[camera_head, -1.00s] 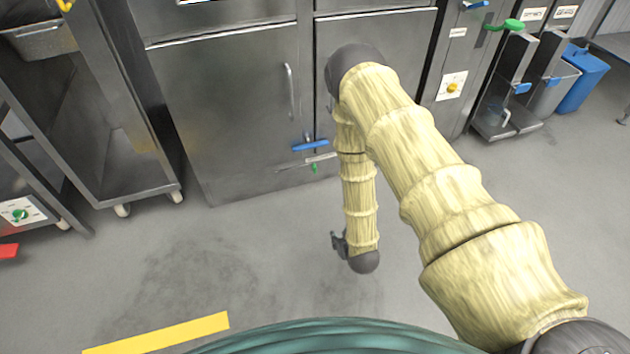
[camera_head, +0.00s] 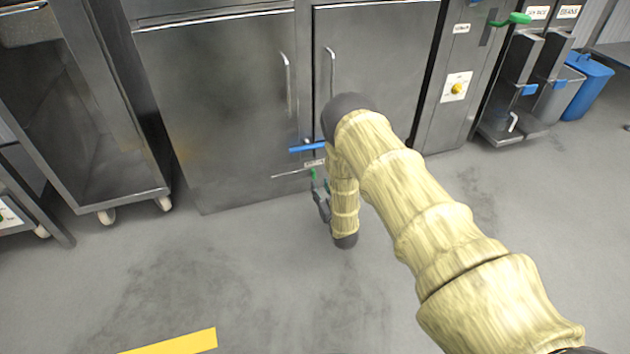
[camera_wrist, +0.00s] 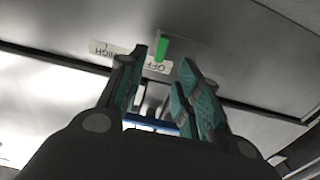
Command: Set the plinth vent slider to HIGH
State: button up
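The vent slider is a small green tab (camera_head: 313,174) low on the steel cabinet front, at the right end of a thin slot. In the wrist view the green tab (camera_wrist: 162,48) stands just past my fingertips, in the gap between them. A white label (camera_wrist: 152,66) reading OFF lies beside the tab, and a HIGH label (camera_wrist: 112,52) is to its left. My gripper (camera_wrist: 163,62) is open and empty, one finger on each side of the tab's line. In the head view my gripper (camera_head: 320,190) is just below the tab; contact cannot be told.
A blue handle (camera_head: 307,148) sticks out above the slider. Steel doors (camera_head: 225,110) rise behind it. A wheeled steel rack (camera_head: 110,130) stands at left. The floor in front is clear.

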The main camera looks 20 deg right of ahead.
aim_at(315, 175)
jog(key=shift+w+a+b, duration=0.1)
jog(key=shift+w+b, duration=1.5)
jog(key=shift+w, duration=1.8)
jog(key=shift+c, duration=0.2)
grip_shut()
